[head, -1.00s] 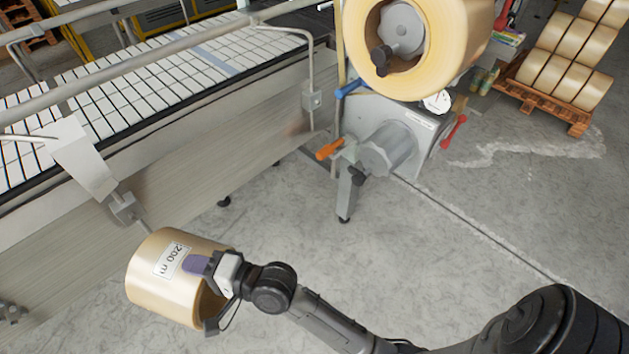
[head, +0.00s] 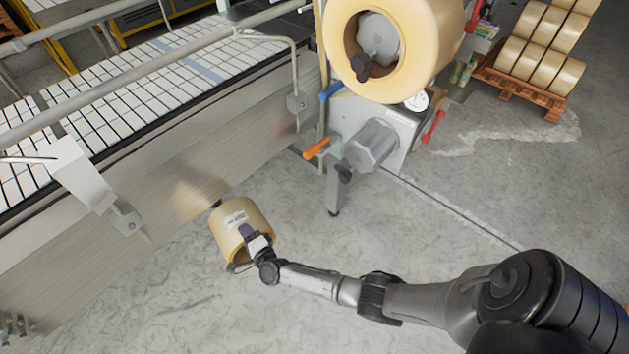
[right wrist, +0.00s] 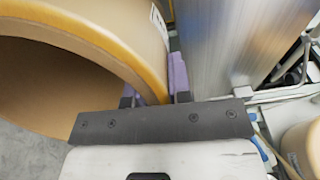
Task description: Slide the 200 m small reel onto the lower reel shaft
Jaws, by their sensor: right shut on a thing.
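My right gripper (head: 246,246) is shut on the wall of the tan 200 m small reel (head: 229,217) and holds it above the floor, beside the conveyor. In the right wrist view the purple finger pads (right wrist: 178,75) pinch the reel's rim (right wrist: 130,55), one inside and one outside. The lower reel shaft (head: 370,146) is a bare grey hub on the machine, up and to the right of the reel. A dark knob (head: 344,174) shows at its front. My left gripper is not in view.
A large tan reel (head: 440,45) sits on the upper shaft, above the lower one. An orange handle (head: 316,148) and a blue handle (head: 331,92) stick out beside the shaft. The conveyor (head: 180,160) runs along the left. A pallet (head: 520,92) of reels stands at the back right.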

